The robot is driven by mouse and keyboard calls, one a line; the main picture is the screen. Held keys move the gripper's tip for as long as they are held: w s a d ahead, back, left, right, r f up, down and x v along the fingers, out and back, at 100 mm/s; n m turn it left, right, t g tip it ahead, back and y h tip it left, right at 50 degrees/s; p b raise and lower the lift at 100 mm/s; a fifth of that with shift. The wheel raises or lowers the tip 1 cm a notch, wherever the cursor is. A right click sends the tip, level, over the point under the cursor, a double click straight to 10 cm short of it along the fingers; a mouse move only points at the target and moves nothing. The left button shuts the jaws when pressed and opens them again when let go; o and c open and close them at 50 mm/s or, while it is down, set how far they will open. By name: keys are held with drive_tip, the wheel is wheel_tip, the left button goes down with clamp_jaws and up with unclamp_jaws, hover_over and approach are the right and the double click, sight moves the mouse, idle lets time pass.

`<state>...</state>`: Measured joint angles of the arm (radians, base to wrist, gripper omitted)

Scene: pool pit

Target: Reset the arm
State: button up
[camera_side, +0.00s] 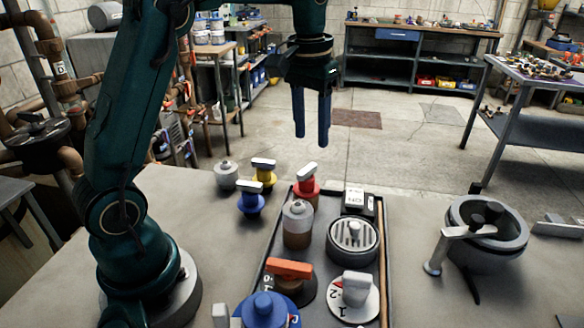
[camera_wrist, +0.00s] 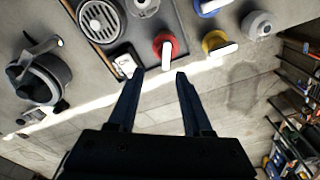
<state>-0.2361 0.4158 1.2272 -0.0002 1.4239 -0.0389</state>
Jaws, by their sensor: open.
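My gripper (camera_side: 311,142) hangs high over the back edge of the work table (camera_side: 165,190) in the side view, pointing down. In the wrist view my gripper (camera_wrist: 156,78) has its two dark blue fingers apart, with nothing between them.
A dark tray (camera_side: 262,262) holds a grey-capped jar (camera_side: 297,222), a round grated drain (camera_side: 352,238), a white box (camera_side: 358,201) and dials. Yellow (camera_side: 264,175) and blue (camera_side: 250,200) valves stand left. A grey pot-like housing (camera_side: 487,235) stands right. Air around my gripper is clear.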

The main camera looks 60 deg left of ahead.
drive_tip(key=s+d+r+m+t, duration=0.25)
drive_tip(key=s+d+r, duration=0.25)
drive_tip(key=s, duration=0.4)
drive_tip(key=s+d+f+t, duration=0.2)
drive_tip(key=s+f, duration=0.4)
drive_tip(key=s, duration=0.2)
drive_tip(key=shift+d+f+m, duration=0.25)
drive_tip(key=shift+d+m, duration=0.1)
